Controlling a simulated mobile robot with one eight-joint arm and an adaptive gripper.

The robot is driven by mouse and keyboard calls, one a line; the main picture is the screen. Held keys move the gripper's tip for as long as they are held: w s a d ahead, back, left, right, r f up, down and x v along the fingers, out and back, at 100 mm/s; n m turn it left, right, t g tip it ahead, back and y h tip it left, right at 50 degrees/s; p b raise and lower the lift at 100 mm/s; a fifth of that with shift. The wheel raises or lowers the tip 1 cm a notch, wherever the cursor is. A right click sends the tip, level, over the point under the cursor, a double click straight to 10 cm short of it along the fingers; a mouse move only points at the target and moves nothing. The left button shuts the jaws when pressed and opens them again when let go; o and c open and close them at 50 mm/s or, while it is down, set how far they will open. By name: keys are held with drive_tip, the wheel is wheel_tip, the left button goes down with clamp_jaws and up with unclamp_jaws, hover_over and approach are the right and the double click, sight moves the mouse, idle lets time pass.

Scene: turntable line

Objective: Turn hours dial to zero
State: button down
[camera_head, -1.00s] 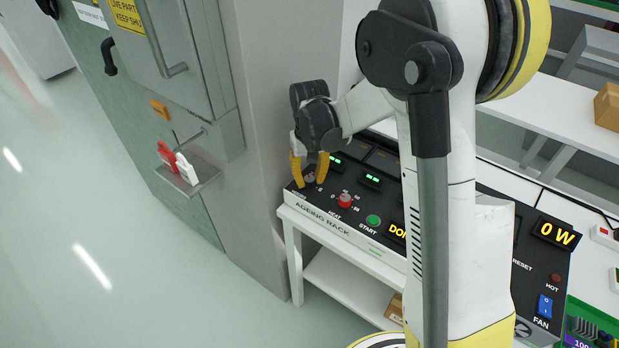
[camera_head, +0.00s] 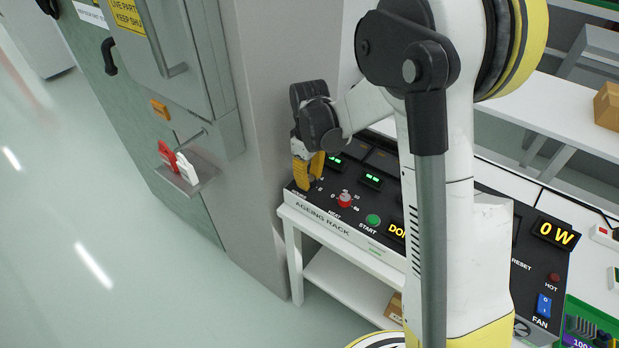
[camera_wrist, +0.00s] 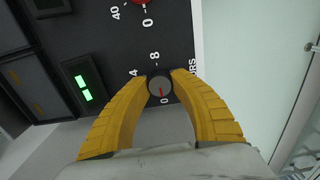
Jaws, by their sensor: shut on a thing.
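The hours dial (camera_wrist: 159,87) is a small dark knob with a grey face and a red pointer line. The line points at the printed 0, on the gripper side of the dial. The 8 is on the opposite side and the 4 to the left. My gripper (camera_wrist: 159,74) is shut on the dial, one yellow finger on each side. In the head view my gripper (camera_head: 307,186) is at the left end of the black Ageing Rack panel (camera_head: 325,196), and its fingers hide the dial.
The red heat dial (camera_head: 345,200) and green start button (camera_head: 373,220) are right of my gripper. Green displays (camera_head: 370,179) glow behind them.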

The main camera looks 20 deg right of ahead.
sight(310, 179)
idle(0.5)
drive_tip(key=c, duration=1)
unclamp_jaws()
wheel_tip(310, 179, up, 12)
